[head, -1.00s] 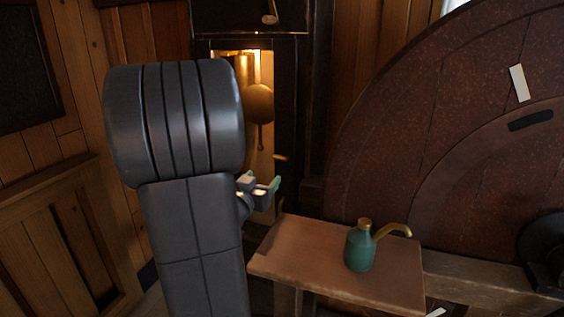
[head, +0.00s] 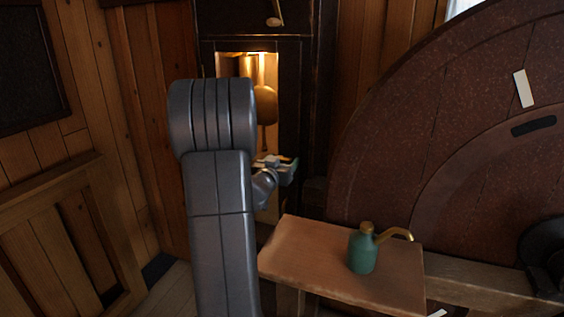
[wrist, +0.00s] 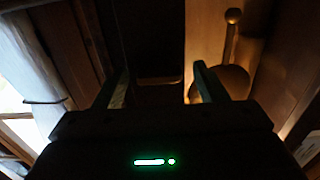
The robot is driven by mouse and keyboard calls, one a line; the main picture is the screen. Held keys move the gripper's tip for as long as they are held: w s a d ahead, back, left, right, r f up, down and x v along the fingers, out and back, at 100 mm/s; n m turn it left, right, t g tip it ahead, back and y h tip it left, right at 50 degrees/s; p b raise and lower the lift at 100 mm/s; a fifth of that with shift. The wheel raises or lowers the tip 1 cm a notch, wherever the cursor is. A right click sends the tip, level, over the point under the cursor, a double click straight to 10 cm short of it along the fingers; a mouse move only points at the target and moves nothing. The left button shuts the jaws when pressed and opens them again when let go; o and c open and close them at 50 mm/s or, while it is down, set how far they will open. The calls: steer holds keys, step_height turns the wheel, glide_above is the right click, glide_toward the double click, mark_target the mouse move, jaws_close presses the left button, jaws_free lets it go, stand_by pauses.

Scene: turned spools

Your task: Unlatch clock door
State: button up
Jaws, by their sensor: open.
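The clock (head: 295,100) is a tall dark case with a lit opening at the front. A brass pendulum bob (head: 265,104) hangs inside it; the bob also shows in the wrist view (wrist: 222,80). My gripper (head: 276,161) is at the lower right edge of the opening, its fingers open and empty. In the wrist view, a small horizontal bar, apparently the door latch (wrist: 160,82), lies between the two fingers (wrist: 162,72), with a gap on each side. Whether they touch it cannot be told. In the head view the gripper hides the latch.
A wooden bench (head: 315,262) stands in front of the clock at right, with a green oil can (head: 363,252) on it. A large reddish-brown wheel (head: 400,145) fills the right side. A wooden panelled partition (head: 60,225) stands at left.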

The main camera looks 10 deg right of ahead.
steer(key=c, duration=1)
steer(key=shift+f, duration=0.1)
steer(key=shift+m+b, duration=6.25)
steer(key=shift+m, duration=2.75)
